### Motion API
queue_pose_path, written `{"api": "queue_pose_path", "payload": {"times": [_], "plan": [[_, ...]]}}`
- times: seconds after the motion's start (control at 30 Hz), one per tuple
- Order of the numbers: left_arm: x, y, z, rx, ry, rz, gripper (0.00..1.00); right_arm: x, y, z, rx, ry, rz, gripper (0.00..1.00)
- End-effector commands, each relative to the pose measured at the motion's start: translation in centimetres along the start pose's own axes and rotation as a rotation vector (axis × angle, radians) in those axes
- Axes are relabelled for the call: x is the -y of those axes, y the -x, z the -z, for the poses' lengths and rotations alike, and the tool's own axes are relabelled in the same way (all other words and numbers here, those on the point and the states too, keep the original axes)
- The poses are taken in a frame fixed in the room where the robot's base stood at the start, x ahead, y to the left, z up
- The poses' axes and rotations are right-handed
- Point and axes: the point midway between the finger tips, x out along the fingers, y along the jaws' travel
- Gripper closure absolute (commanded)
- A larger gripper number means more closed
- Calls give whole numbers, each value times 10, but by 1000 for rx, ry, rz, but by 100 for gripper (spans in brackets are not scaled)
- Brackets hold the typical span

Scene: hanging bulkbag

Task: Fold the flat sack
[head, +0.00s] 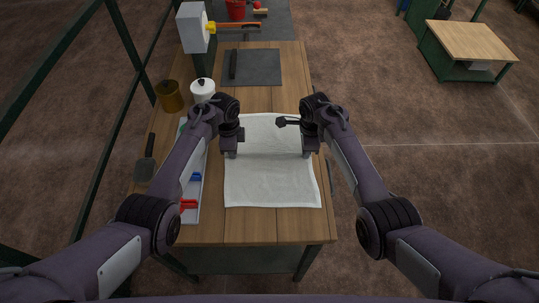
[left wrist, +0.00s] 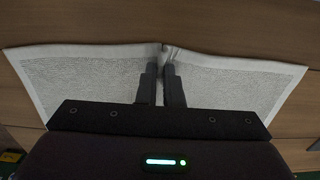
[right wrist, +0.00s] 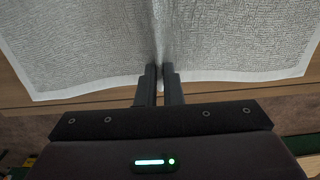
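The flat white sack (head: 270,182) lies spread on the wooden table, its near part flat and smooth. My left gripper (head: 231,154) is at the middle of its left edge. In the left wrist view its fingers (left wrist: 162,80) are close together, and the sack (left wrist: 90,82) puckers between their tips. My right gripper (head: 306,154) is at the middle of its right edge. In the right wrist view its fingers (right wrist: 160,80) are close together on the sack's hem, with a crease in the sack (right wrist: 230,40) running from them. My arms hide small parts of the sack's sides.
A shallow tray (head: 192,214) with red and blue items lies left of the sack. A white lidded pot (head: 203,90), a brown jar (head: 170,96) and a spatula (head: 146,165) stand or lie farther left. A dark mat (head: 262,68) lies beyond. Bare tabletop (head: 265,226) shows in front.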

Motion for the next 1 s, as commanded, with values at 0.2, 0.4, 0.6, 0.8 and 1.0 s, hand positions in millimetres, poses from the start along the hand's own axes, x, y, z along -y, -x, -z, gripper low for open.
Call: {"api": "queue_pose_path", "payload": {"times": [0.2,0.4,0.6,0.8,1.0], "plan": [[-1,-2,0,1,0,-4,100,-1,-2,0,-1,0,-4,100],[-2,-2,0,1,0,-4,100,-1,-2,0,-1,0,-4,100],[-1,2,0,1,0,-4,100,-1,2,0,-1,0,-4,100],[-1,18,0,1,0,-2,100,-1,18,0,-1,0,-2,100],[0,37,0,1,0,-1,100,0,37,0,-1,0,-1,100]]}}
